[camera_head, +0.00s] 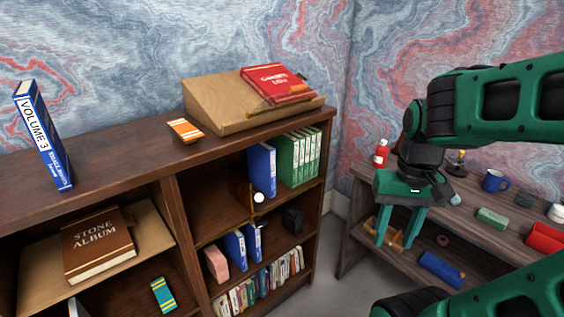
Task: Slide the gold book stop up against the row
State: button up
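The row of books stands upright in the upper right shelf bay, with a blue book (262,171) at its left end and several green binders (300,157) to the right. A thin gold upright piece (252,197) with a white knob (258,197) stands at the front left of the blue book; it looks like the gold book stop. I cannot tell whether it touches the book. My gripper (397,245) points down at the right, in front of the side desk, well apart from the bookcase. Its two green fingers are spread, with nothing seen held between them.
The bookcase top (120,165) holds a tilted blue Volume 3 book (43,137), an orange book (185,130) and a slanted stand (215,107) with a red book (277,83). Lower bays hold more books and a black object (292,219). The side desk (362,255) is cluttered.

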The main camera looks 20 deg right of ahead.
aim_at(241, 188)
jog(key=k, duration=1.3)
jog(key=u, duration=0.35)
jog(key=i, duration=0.7)
jog(key=u, duration=0.2)
